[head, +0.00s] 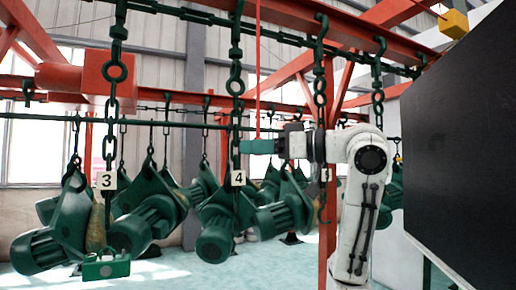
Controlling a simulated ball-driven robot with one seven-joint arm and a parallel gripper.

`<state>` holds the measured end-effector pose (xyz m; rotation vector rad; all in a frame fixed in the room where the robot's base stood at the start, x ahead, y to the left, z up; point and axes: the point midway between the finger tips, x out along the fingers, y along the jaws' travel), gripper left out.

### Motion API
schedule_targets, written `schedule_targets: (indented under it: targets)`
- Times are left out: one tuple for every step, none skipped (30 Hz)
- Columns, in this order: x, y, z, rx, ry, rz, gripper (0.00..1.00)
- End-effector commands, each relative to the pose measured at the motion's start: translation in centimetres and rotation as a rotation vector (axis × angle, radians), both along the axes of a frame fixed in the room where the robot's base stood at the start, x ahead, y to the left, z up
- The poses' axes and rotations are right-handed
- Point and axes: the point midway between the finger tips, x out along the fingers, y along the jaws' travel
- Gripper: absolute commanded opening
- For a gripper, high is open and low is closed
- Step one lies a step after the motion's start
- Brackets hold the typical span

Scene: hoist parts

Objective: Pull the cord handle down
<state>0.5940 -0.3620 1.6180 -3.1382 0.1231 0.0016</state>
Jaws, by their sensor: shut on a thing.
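A thin red cord (258,75) hangs straight down from above the top of the head view. At its lower end is a short teal cord handle (256,146), lying level. My gripper (280,145), dark and at the end of my white arm, reaches in from the right and is shut on the right end of the handle. The left end of the handle sticks out free. The fingertips are small and partly hidden against the dark chain parts behind.
Green chains with hooks hang around the handle, with number tags 3 (106,181) and 4 (238,178). Several green hoist motors (215,240) hang behind and below. A red frame (290,15) spans overhead. A large dark panel (460,140) stands at the right.

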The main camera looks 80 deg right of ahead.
Motion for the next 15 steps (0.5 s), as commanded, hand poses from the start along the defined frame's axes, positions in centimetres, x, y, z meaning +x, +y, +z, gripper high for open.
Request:
schedule_targets:
  targets:
    - [0.0, 0.0, 0.0, 0.0, 0.0, -0.001, 0.0]
    - [0.0, 0.0, 0.0, 0.0, 0.0, -0.001, 0.0]
    - [0.0, 0.0, 0.0, 0.0, 0.0, -0.001, 0.0]
    - [0.0, 0.0, 0.0, 0.0, 0.0, -0.001, 0.0]
    - [0.0, 0.0, 0.0, 0.0, 0.0, -0.001, 0.0]
    - [0.0, 0.0, 0.0, 0.0, 0.0, -0.001, 0.0]
    - [0.0, 0.0, -0.1, 0.0, 0.0, -0.001, 0.0]
    - [0.0, 0.0, -0.2, 0.001, -0.001, -0.001, 0.0]
    - [0.0, 0.0, -0.5, 0.001, -0.001, -0.001, 0.0]
    - [0.0, 0.0, -0.8, 0.001, -0.001, -0.001, 0.0]
    - [0.0, 0.0, -1.1, 0.001, -0.001, -0.001, 0.0]
    - [0.0, 0.0, -1.6, 0.001, -0.001, -0.001, 0.0]
    - [0.0, 0.0, -2.1, 0.001, -0.001, -0.001, 0.0]
    - [0.0, -0.1, -2.5, 0.001, -0.001, -0.001, 0.0]
    - [0.0, -0.1, -3.1, 0.001, -0.001, -0.001, 0.0]
